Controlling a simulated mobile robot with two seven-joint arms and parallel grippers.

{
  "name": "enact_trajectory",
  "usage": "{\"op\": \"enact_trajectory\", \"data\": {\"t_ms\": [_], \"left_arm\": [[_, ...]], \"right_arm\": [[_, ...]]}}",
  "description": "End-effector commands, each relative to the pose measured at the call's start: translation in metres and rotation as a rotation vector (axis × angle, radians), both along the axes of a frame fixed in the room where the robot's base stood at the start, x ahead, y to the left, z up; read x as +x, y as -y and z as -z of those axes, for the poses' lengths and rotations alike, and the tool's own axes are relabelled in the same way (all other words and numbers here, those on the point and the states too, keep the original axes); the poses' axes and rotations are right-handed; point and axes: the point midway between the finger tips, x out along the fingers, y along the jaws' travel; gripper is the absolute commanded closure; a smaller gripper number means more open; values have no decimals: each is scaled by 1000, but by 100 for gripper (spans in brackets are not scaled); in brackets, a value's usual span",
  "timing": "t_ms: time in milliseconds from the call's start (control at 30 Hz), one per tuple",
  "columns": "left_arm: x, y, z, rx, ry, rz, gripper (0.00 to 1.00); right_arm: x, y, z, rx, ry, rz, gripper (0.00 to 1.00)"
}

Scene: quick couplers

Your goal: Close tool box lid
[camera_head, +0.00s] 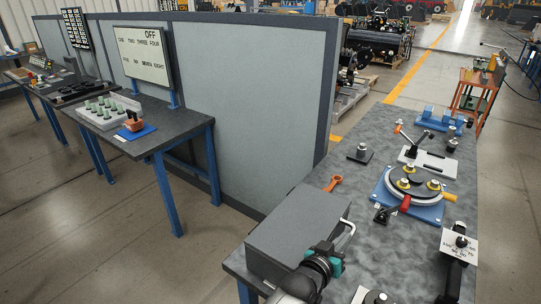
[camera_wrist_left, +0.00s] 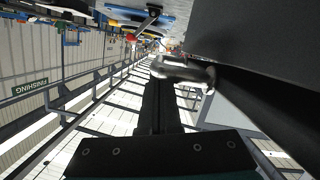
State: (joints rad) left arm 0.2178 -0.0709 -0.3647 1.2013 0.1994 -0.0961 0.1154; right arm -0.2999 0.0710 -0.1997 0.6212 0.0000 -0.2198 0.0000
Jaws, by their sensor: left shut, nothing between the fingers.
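The grey tool box (camera_head: 300,228) sits at the near left corner of the right-hand workbench. Its top shows as a flat grey face with no opening visible, so the lid looks down; I cannot tell if it is fully seated. A bent metal handle (camera_head: 347,234) sticks out from its right side. My left gripper (camera_head: 333,247), black and teal, is shut and empty beside this handle. In the left wrist view the shut fingers (camera_wrist_left: 160,90) point toward the metal handle (camera_wrist_left: 184,72), with the dark box (camera_wrist_left: 265,40) at right. Whether they touch is unclear.
A grey partition (camera_head: 240,95) stands behind.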

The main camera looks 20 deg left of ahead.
Motion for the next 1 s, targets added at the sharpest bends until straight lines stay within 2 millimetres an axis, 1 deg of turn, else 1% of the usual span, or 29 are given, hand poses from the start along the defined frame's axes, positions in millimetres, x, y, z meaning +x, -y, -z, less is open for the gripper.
{"op": "enact_trajectory", "data": {"t_ms": [33, 200, 600, 767, 1000], "left_arm": [[0, 1, 5, -1, -1, 1, 100], [0, 2, 10, -2, 0, 0, 100], [0, 1, 7, -4, 0, 0, 100], [2, 0, -5, -4, 1, 0, 100], [8, -3, -35, -2, -1, -3, 100]], "right_arm": [[0, 1, 4, -1, 0, -1, 8], [0, 3, 6, -4, 1, -2, 8], [0, 7, 4, -10, 0, -4, 8], [0, 7, -6, -10, 0, -4, 8], [0, 7, -33, -10, -1, -3, 8]]}}
